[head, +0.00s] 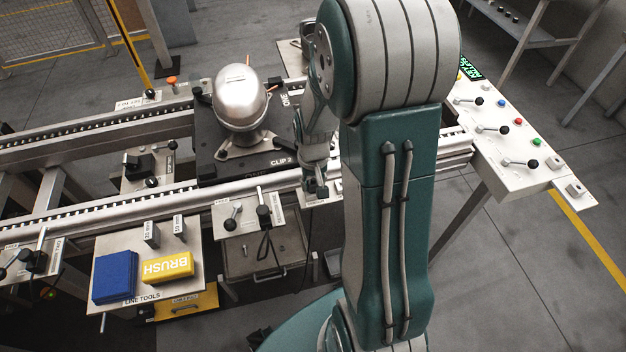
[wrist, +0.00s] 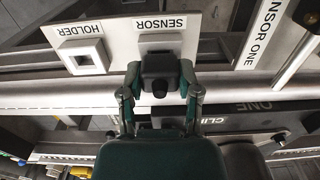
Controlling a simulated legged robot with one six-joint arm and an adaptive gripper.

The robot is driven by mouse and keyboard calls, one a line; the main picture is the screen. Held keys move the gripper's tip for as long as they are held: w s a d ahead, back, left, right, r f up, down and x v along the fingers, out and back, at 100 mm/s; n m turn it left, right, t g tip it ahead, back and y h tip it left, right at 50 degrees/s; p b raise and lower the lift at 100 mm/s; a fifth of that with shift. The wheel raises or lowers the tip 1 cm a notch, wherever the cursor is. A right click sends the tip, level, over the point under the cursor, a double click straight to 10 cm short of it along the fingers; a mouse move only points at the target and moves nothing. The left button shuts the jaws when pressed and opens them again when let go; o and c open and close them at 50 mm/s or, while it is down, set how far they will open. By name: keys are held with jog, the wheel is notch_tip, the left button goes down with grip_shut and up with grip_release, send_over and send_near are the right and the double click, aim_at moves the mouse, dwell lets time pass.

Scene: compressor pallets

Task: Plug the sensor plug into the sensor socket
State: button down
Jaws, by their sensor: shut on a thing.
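In the wrist view my gripper (wrist: 160,88) is shut on the black sensor plug (wrist: 160,68), with one finger on each side of it. The plug is in front of a white plate with the label SENSOR. A pale block at that label, seemingly the sensor socket (wrist: 160,42), shows just beyond the plug and is partly hidden by it. I cannot tell whether plug and socket touch. In the head view my gripper (head: 315,186) is low beside the front rail, and the plug is not clearly seen there.
A white holder (wrist: 90,56) with a square opening stands left of the plug. A silver compressor (head: 240,97) sits on a dark pallet (head: 210,158) on the rails.

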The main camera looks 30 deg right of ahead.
aim_at(313, 179)
jog(key=shift+f, duration=0.2)
jog(key=shift+c, duration=1.1)
grip_release()
notch_tip(313, 179, up, 12)
jog(key=shift+f, duration=0.1)
jog(key=s+a+r+n+t, duration=0.3)
jog(key=s+a+r+t, duration=0.2)
jog(key=s+a+r, duration=0.6)
jog(key=shift+s+r+t, duration=0.3)
jog(key=shift+s+r, duration=0.5)
jog(key=shift+s, duration=0.05)
